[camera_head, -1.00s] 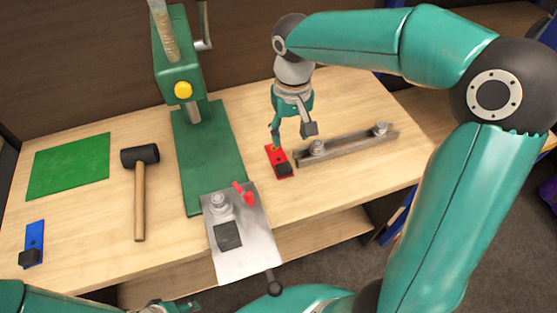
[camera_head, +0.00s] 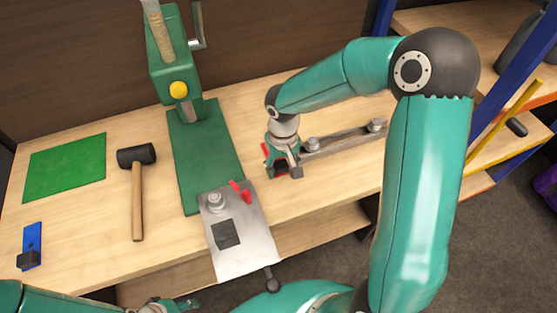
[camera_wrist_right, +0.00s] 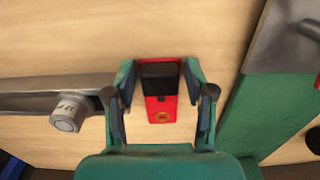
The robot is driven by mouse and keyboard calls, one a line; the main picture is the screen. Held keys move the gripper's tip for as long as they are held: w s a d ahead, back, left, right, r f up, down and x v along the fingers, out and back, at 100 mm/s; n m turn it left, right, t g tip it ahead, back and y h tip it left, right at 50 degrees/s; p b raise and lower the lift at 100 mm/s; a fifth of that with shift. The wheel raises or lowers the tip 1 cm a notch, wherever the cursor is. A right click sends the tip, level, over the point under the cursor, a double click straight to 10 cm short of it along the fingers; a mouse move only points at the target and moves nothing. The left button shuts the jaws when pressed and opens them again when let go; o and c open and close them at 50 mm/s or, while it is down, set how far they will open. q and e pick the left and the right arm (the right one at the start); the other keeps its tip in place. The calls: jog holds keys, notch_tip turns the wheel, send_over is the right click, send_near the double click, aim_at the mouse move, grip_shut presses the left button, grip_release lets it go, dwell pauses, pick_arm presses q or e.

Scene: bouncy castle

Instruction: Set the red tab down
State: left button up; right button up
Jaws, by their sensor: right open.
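The red tab (camera_wrist_right: 161,110) lies flat on the wooden tabletop; it has a black block at one end and a small brass-coloured ring at the other. In the head view only slivers of the red tab (camera_head: 265,150) show, the rest hidden by my gripper. My right gripper (camera_head: 282,172) is low over it. In the right wrist view, the open fingers of my right gripper (camera_wrist_right: 160,92) stand on either side of the tab, with slim gaps visible. My left gripper (camera_head: 166,305) shows only partly at the bottom edge; its jaw state is unclear.
A grey metal bar (camera_head: 345,140) with two knobs lies close beside the tab. A green press (camera_head: 205,160) and a metal plate (camera_head: 255,250) with a red clamp stand left of it. A mallet (camera_head: 137,195), green mat (camera_head: 65,167) and blue tab (camera_head: 33,240) lie farther left.

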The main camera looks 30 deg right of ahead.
jog(key=shift+f, duration=0.2)
jog(key=c, duration=1)
jog(key=shift+r, duration=0.1)
